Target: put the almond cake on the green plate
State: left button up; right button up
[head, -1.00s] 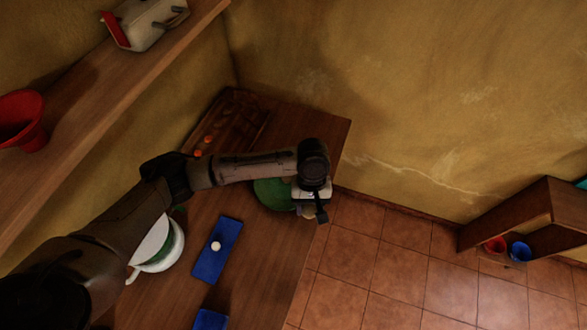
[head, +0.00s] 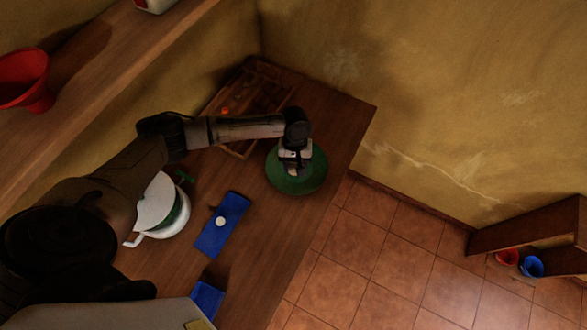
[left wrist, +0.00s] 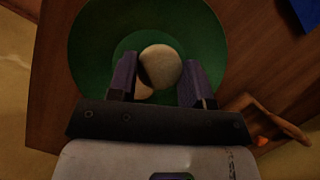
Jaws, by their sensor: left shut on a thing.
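The green plate (head: 312,179) lies on the brown counter near its far right corner; its wide rim also shows in the left wrist view (left wrist: 90,50). My left gripper (head: 293,166) is over the plate. It is shut on a pale round cake, the almond cake (left wrist: 160,64), which sits between the two dark fingers in the left wrist view. Part of the cake's lower side is in shadow. I cannot tell whether the cake touches the plate or hangs just above it. My right gripper is not in view.
A blue tray (head: 212,242) with a small white round thing (head: 220,221) and a white and green pot (head: 165,228) stand nearer. A wooden crate (head: 242,149) with orange things is behind the arm.

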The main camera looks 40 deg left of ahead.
aim_at(294, 170)
pick_arm(q)
jog(key=shift+a+f, duration=0.25)
jog(key=shift+a, duration=0.15)
jog(key=shift+f, duration=1.95)
jog(key=shift+w, duration=0.1)
jog(key=o, duration=0.9)
jog(key=shift+f, duration=0.15)
